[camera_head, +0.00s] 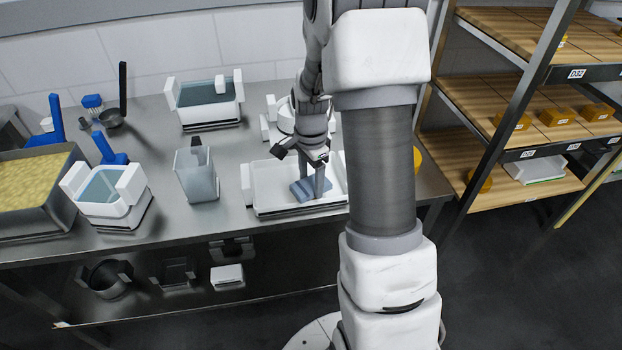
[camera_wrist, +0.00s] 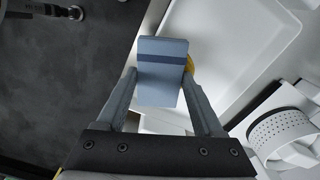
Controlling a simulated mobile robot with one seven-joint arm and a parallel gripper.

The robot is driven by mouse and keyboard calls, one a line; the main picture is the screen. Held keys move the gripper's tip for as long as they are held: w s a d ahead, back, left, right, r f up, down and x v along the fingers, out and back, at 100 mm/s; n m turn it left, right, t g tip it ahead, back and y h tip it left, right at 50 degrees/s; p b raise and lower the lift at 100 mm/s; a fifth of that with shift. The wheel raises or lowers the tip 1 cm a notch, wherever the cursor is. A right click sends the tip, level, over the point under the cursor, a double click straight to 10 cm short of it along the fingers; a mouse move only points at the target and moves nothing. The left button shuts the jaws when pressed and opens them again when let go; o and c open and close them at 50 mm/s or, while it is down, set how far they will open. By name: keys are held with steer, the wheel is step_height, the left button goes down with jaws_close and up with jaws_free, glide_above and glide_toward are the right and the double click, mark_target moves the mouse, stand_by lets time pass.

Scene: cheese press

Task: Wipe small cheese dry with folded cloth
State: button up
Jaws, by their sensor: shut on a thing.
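My gripper (camera_head: 318,178) points down over the white tray (camera_head: 262,184) on the steel bench. It is shut on the blue folded cloth (camera_head: 302,191), whose lower end is low over the tray. In the wrist view the cloth (camera_wrist: 162,72) lies between the two fingers and shows a darker stripe. A small yellow edge (camera_wrist: 190,64), likely the small cheese, shows just beside and behind the cloth. Most of it is hidden, and I cannot tell whether the cloth touches it. The head view does not show it in the tray.
A translucent jug (camera_head: 196,174) stands left of the tray. Water-filled tubs (camera_head: 208,103) (camera_head: 104,195) and a steel vat of curd (camera_head: 35,185) stand farther back and left. A white perforated mould (camera_wrist: 286,132) is close by the tray. Shelves with cheeses (camera_head: 556,117) stand at right.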

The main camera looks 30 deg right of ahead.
steer(key=shift+w+a+r+p, duration=0.15)
steer(key=shift+w+p, duration=0.25)
steer(key=shift+w, duration=1.35)
steer(key=shift+s, duration=1.75)
steer(key=shift+w+f, duration=0.2)
steer(key=shift+w, duration=1.55)
steer(key=shift+s+r, duration=0.1)
steer(key=shift+s, duration=1.7)
steer(key=shift+w+p, duration=0.6)
steer(key=shift+w, duration=1.25)
steer(key=shift+s, duration=1.8)
steer(key=shift+w+p, duration=0.35)
steer(key=shift+w, duration=1.45)
